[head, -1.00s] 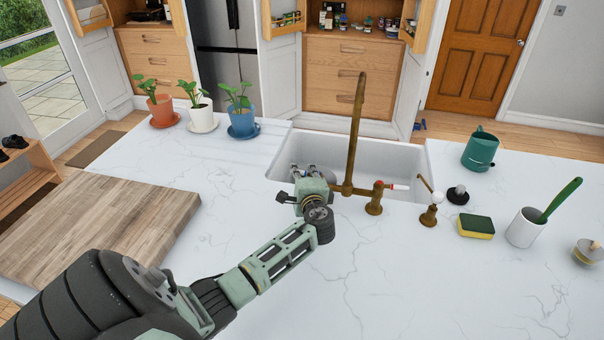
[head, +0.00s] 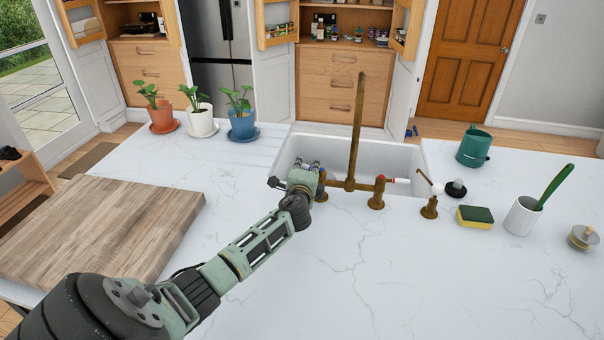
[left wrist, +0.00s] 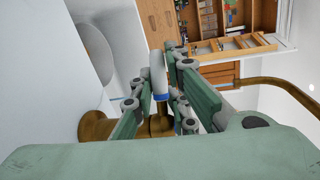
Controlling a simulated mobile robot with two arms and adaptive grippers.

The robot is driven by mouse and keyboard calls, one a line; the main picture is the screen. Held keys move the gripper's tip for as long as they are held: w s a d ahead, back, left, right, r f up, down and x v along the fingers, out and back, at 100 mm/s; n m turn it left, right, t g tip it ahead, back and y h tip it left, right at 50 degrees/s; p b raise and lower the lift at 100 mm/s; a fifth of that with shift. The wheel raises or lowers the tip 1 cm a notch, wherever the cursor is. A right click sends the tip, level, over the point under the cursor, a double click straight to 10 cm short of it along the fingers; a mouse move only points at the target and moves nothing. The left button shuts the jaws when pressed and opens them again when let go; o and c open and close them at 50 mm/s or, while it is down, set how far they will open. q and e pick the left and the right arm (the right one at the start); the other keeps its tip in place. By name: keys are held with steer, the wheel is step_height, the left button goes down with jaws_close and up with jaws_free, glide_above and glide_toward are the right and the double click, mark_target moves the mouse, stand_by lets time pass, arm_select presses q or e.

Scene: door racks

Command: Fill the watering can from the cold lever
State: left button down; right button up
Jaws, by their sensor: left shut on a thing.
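The cold lever, a white handle with a blue band (left wrist: 158,84) on a brass base, sits between the fingers of my left gripper (left wrist: 166,92) in the left wrist view. In the head view my left gripper (head: 310,170) is at the sink's near edge, left of the brass spout (head: 355,130), and mostly hides this lever. The gripper is shut on the handle. The hot lever (head: 378,192) with a red band stands right of the spout. The green watering can (head: 473,148) stands on the counter right of the sink, away from the spout. My right gripper is out of view.
The white sink (head: 400,160) is open behind the taps. A brass pump (head: 430,207), sponge (head: 475,217) and white pot with a green brush (head: 522,215) stand on the right. Potted plants (head: 240,120) and a wooden board (head: 100,230) are on the left.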

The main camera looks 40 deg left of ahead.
arm_select(q)
steer(key=shift+w+m+t+h, duration=0.4)
steer(key=shift+m+t+h, duration=0.2)
steer(key=shift+m+h, duration=0.45)
steer(key=shift+a+h, duration=0.1)
steer(key=shift+h, duration=0.15)
steer(key=shift+w+m, duration=0.15)
steer(key=shift+m, duration=0.1)
steer(key=shift+w+r+h, duration=0.1)
steer(key=shift+h, duration=0.3)
steer(key=c, duration=2.1)
jaws_free()
steer(key=o, duration=0.3)
steer(key=shift+w, duration=0.15)
steer(key=shift+o, duration=0.4)
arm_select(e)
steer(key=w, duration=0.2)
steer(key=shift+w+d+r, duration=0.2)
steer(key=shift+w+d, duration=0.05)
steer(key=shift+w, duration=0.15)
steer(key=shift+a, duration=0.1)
